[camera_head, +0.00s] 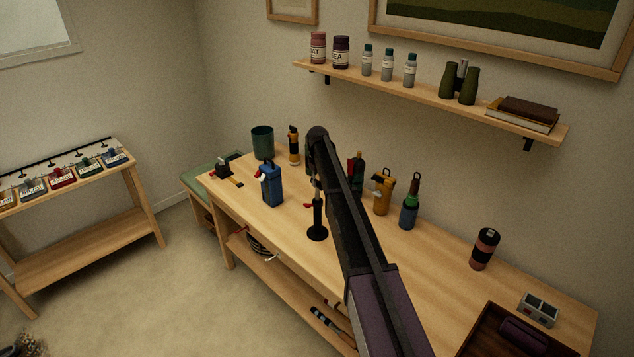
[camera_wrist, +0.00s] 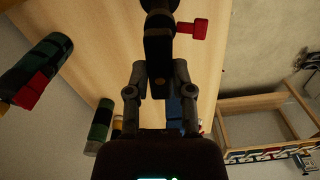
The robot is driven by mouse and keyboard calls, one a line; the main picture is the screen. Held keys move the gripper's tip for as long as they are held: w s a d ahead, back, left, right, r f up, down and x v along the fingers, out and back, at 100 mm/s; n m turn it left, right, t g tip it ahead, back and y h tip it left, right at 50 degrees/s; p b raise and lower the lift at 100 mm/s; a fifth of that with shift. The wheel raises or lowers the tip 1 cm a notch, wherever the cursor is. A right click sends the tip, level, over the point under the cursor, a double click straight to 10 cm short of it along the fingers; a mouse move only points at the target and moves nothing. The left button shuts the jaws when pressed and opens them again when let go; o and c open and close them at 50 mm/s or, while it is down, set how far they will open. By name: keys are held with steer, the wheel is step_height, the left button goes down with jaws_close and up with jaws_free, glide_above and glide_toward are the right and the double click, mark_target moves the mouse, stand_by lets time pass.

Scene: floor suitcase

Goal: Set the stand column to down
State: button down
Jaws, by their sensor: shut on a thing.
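The black stand (camera_head: 317,233) stands upright on the wooden table on a round base. Its dark column (camera_head: 319,211) rises from the base, with a red knob (camera_head: 308,205) at its side and a thin paler section above. The column's upper end is hidden behind my arm in the head view. In the wrist view, my gripper (camera_wrist: 158,78) has its two grey fingers on either side of a black part of the stand column (camera_wrist: 157,50), shut on it. The red knob (camera_wrist: 192,28) shows to the right of it.
A blue canister (camera_head: 271,185) stands left of the stand. A yellow device (camera_head: 383,192) and a blue-green bottle (camera_head: 409,206) stand to its right, behind my arm. A dark red cylinder (camera_head: 484,249) is farther right. A shelf (camera_head: 430,96) runs along the wall above.

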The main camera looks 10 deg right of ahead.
mark_target(318, 200)
steer(key=shift+f+b, duration=1.55)
steer(key=shift+f, duration=0.35)
steer(key=shift+s, duration=0.2)
steer(key=shift+w, duration=0.1)
steer(key=shift+c, duration=2.4)
jaws_free()
steer(key=shift+w+f, duration=0.1)
steer(key=shift+r, duration=0.2)
